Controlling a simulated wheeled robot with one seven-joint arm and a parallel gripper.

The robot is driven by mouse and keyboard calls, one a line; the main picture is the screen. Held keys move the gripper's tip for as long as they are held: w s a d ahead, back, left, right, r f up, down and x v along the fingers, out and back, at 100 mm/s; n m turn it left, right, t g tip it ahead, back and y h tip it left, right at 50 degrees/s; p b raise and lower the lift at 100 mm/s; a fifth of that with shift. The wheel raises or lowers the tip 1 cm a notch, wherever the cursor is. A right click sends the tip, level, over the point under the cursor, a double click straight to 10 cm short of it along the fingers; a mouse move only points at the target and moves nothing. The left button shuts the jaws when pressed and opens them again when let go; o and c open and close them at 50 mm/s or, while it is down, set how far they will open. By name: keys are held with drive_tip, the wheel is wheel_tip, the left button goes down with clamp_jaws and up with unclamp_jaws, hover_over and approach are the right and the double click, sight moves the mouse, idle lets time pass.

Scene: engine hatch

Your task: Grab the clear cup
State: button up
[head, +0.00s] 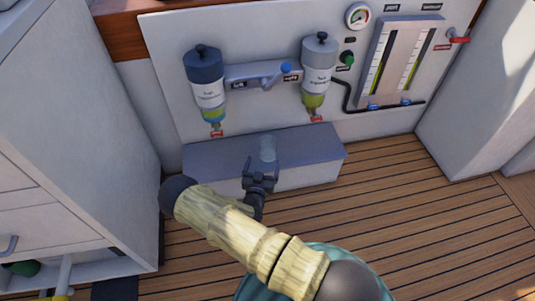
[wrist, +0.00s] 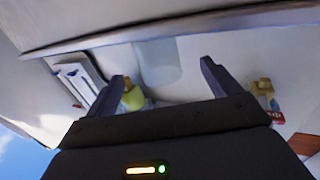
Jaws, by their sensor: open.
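A clear cup (head: 267,148) stands on the grey ledge (head: 215,158) below the wall panel in the head view. It is pale and see-through. It also shows in the wrist view (wrist: 158,62), faint, ahead of the fingers and roughly between them. My gripper (head: 261,166) is open and empty, just in front of the cup on the near side. Both dark fingers show apart in the wrist view (wrist: 163,78). Whether a finger touches the cup cannot be told.
Two fuel separator bottles, the left (head: 206,85) and the right (head: 318,72), hang on the panel above the ledge. A valve lever (head: 277,75) sits between them. A gauge (head: 358,15) and sight tubes (head: 398,60) are at right. White cabinet (head: 70,110) flanks the left.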

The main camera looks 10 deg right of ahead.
sight(266, 155)
drive_tip(key=b+x, duration=0.1)
drive_tip(key=x, duration=0.1)
drive_tip(key=shift+w+d+f, duration=0.15)
drive_tip(key=shift+w, duration=0.15)
drive_tip(key=shift+w+d+r, duration=0.1)
drive_tip(key=shift+w+r, duration=0.1)
drive_tip(key=shift+w, duration=0.05)
drive_tip(key=shift+w+d+f+b, duration=0.1)
drive_tip(key=shift+w+d+b, duration=0.25)
drive_tip(key=shift+w+b, duration=0.3)
drive_tip(key=b+x, duration=0.2)
drive_tip(key=x, duration=0.1)
drive_tip(key=shift+d+b, duration=0.15)
drive_tip(key=shift+b, duration=0.15)
drive_tip(key=shift+w+d+r, duration=0.2)
drive_tip(key=shift+w+r, duration=0.1)
drive_tip(key=shift+w, duration=0.1)
